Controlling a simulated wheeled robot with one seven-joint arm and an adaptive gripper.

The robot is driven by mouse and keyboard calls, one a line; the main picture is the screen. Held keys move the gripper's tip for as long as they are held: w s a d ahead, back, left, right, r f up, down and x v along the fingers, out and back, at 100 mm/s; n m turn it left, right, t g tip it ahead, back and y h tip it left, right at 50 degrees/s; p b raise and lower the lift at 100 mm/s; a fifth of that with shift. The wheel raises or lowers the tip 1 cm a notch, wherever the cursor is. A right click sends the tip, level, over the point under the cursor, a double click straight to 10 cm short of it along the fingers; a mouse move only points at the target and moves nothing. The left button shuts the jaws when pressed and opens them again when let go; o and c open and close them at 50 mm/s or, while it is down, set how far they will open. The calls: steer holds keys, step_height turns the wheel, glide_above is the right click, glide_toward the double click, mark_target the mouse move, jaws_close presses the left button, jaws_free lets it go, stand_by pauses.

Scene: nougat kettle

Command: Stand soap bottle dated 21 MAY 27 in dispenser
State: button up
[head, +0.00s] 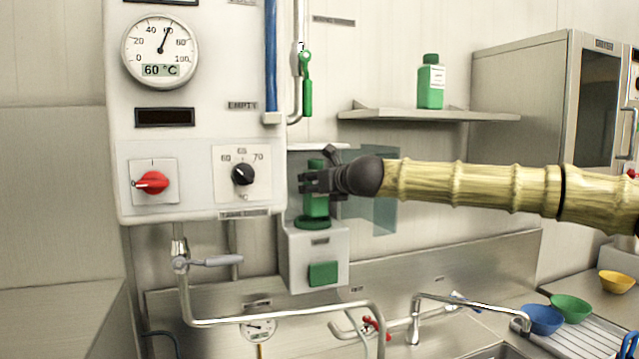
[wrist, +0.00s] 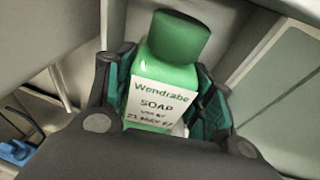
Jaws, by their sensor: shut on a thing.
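My gripper (head: 322,181) is shut on a green soap bottle (head: 316,204). In the wrist view the held soap bottle (wrist: 168,72) has a green cap and a white label reading "Wendrabe SOAP", with a use-by line that looks like 21 MAY 27. The bottle is upright in the head view, at the dispenser (head: 301,262), a grey wall box with a green button. Its base is at a green ring (head: 312,222) on top of the box; whether it is fully seated I cannot tell. A clear flap (head: 372,215) stands open beside it.
Another green bottle (head: 431,85) stands on the wall shelf (head: 420,115). A control panel (head: 190,105) with dial and knobs is close on the left. Taps and a sink lie below.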

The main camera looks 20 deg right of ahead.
steer(key=shift+w+r+p, duration=0.1)
steer(key=shift+w+p, duration=0.35)
steer(key=shift+w, duration=0.9)
steer(key=shift+w+f, duration=0.1)
steer(key=shift+f, duration=0.15)
steer(key=shift+f+b, duration=0.65)
steer(key=shift+b, duration=0.25)
steer(key=shift+a+f+b, duration=0.1)
steer(key=shift+f+b, duration=0.75)
steer(key=shift+f, duration=0.25)
steer(key=o, duration=1.4)
steer(key=shift+o, duration=0.2)
steer(key=shift+r, duration=0.15)
steer(key=o, duration=0.4)
